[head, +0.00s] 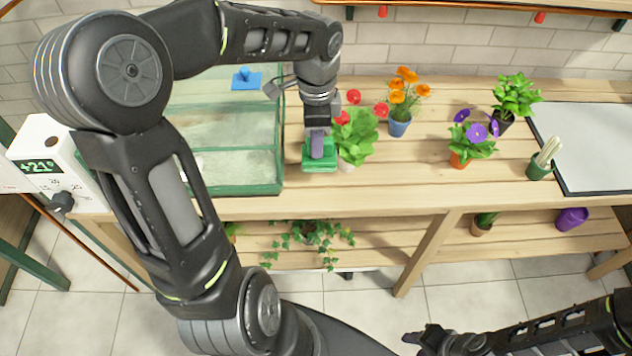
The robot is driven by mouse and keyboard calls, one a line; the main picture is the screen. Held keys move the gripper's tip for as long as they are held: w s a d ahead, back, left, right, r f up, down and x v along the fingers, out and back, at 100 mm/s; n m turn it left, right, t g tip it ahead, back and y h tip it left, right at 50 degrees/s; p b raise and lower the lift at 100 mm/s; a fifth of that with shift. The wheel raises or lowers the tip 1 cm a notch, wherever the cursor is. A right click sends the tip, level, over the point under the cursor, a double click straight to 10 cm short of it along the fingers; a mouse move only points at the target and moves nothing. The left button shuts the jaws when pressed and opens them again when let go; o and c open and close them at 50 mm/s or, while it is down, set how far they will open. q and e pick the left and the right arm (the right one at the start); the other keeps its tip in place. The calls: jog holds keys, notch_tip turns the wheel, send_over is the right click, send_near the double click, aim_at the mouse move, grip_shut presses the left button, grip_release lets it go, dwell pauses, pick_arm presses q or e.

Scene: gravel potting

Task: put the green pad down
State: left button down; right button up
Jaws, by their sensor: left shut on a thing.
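The green pad (320,163) is a small flat green block with an upright grip, at the right side of the glass tank on the wooden bench. My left gripper (317,146) points down over it and is shut on its grip. The pad is at or just above the bench top; I cannot tell whether it touches. My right gripper (422,341) is low at the bottom right, away from the bench, and its fingers are too small and dark to read.
A green-framed glass tank (233,189) stands left of the pad, with a blue pad (246,79) at its back. A red-flowered plant (358,138) stands close on the pad's right. Orange (399,125) and purple (459,160) flowers stand farther right. Bare bench lies in front.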

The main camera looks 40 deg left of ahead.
pick_arm(q)
jog(key=shift+w+a+f, duration=0.1)
jog(key=shift+w+f, duration=0.05)
jog(key=shift+f, duration=0.15)
jog(key=shift+s+r, duration=0.2)
jog(key=shift+f+p, duration=0.3)
jog(key=shift+f, duration=2.25)
jog(key=shift+f, duration=0.1)
jog(key=shift+f+p, duration=0.3)
jog(key=shift+f, duration=1.9)
jog(key=c, duration=1.3)
grip_release()
jog(key=shift+o, duration=0.2)
